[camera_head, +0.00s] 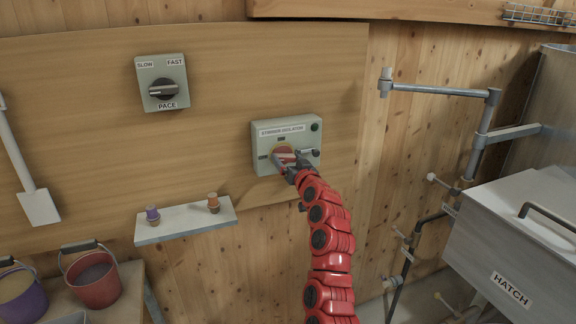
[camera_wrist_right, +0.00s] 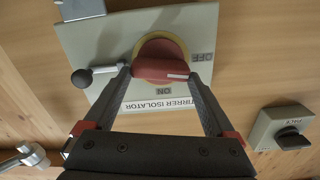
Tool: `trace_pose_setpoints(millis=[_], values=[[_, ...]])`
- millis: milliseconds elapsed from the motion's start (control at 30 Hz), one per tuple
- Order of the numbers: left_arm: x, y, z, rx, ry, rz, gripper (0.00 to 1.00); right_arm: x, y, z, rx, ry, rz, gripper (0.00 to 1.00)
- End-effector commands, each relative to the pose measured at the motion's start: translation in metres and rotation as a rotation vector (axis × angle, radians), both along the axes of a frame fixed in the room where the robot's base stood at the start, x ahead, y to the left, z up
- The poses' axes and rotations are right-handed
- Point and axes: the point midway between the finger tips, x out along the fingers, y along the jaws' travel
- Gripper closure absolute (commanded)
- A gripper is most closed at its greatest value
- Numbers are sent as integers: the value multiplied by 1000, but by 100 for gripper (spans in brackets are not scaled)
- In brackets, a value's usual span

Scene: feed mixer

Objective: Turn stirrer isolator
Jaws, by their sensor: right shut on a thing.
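The stirrer isolator (camera_head: 262,150) is a pale grey-green box on the wooden wall board, with a label strip along its top. In the right wrist view, its red handle (camera_wrist_right: 160,65) sits on a yellow ring between OFF and ON marks. A white line on the handle lies between the two marks. My right gripper (camera_wrist_right: 160,78) has a finger on each side of the red handle and is shut on it. In the head view this gripper (camera_head: 287,165) partly hides the handle. My left gripper is out of view.
A small lever with a black ball (camera_wrist_right: 82,78) sits beside the handle. The pace switch box (camera_head: 163,83) is up to the left. A shelf (camera_head: 185,222) with two small coloured items is below left. Pipes (camera_head: 440,91) and the hatch box (camera_head: 520,235) stand right.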

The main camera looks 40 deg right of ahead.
Motion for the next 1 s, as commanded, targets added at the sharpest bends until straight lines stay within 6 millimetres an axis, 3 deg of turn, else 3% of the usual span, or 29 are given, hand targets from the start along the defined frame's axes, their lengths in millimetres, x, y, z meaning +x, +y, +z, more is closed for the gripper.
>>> trace_pose_setpoints(millis=[100,367,1000], values=[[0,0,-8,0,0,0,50,0,0,-1,95,-24,1,66],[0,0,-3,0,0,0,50,0,-2,1,338,-81,1,66],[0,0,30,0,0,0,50,-2,-6,-1,931,-222,0,66]])
